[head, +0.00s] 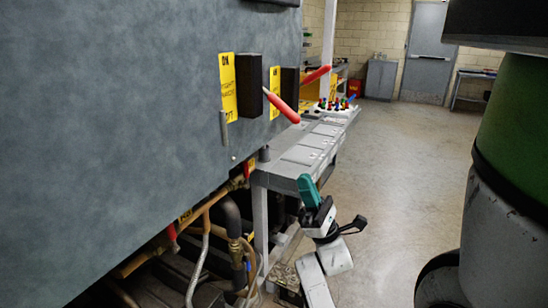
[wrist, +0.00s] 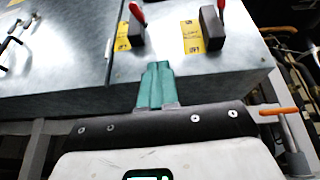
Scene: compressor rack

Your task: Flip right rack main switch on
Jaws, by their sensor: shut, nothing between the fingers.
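In the head view, the grey rack (head: 130,120) fills the left side. Its nearer switch has a black box (head: 249,85) and a red handle (head: 282,106) slanting down to the right. The farther switch has a red handle (head: 317,74) slanting slightly up to the right. I cannot tell for certain which is the right rack's main switch. My gripper (head: 306,182), with teal fingers, is shut and empty, below and apart from both handles. In the wrist view, the fingers (wrist: 157,67) are together, below two red handles (wrist: 137,13) (wrist: 221,7), touching neither.
A grey table (head: 300,150) stands beside the rack, behind my gripper. Pipes and hoses (head: 235,235) run under the rack. Open floor (head: 390,180) lies to the right. A metal door (head: 428,45) and cabinet (head: 380,78) are at the back.

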